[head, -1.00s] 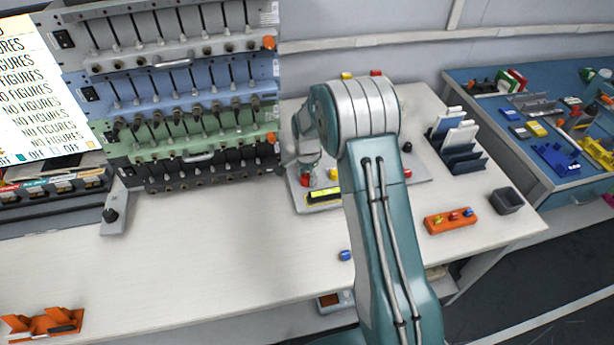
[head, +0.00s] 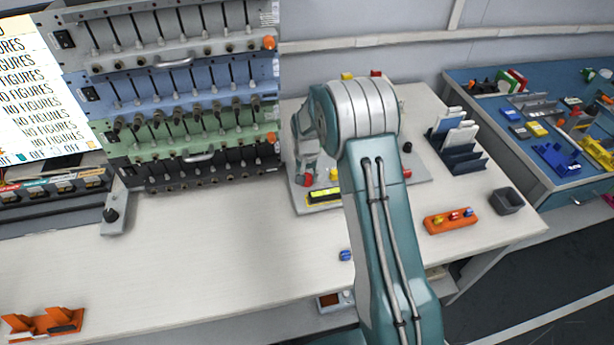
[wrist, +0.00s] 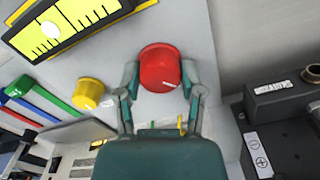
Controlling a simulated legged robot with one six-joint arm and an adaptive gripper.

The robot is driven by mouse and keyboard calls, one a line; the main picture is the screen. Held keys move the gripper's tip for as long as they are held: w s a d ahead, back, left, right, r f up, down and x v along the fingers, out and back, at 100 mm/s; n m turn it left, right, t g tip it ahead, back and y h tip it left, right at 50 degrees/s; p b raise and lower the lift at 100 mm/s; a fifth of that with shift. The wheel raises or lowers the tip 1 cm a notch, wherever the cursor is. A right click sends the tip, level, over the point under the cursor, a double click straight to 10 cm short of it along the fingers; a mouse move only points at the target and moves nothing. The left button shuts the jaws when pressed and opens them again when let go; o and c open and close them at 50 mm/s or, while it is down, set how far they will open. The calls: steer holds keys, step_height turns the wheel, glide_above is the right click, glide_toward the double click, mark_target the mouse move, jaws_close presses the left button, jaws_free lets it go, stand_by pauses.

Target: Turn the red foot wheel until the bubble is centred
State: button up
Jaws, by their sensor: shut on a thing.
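The red foot wheel (wrist: 160,68) has a white line on its side and sits on a grey plate. My gripper (wrist: 160,82) is shut on it, one finger on each side. A yellow level vial (wrist: 95,12) with black tick marks lies at the upper left of the wrist view, cut by the frame edge. Its white bubble (wrist: 50,30) sits toward the left end of the visible part. In the head view, the vial (head: 323,196) lies in front of my wrist; I cannot make out the bubble there.
A yellow wheel (wrist: 88,93) stands left of the red one. Dark units with terminals (wrist: 285,95) stand close on the right in the wrist view. An instrument rack (head: 190,110) rises left of my arm.

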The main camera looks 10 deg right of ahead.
steer(key=n, duration=0.5)
steer(key=shift+a+f+n, duration=0.1)
steer(key=shift+n, duration=0.2)
steer(key=n, duration=0.5)
steer(key=shift+n, duration=0.4)
steer(key=o, duration=1.2)
steer(key=shift+c, duration=0.2)
step_height(320, 180, up, 12)
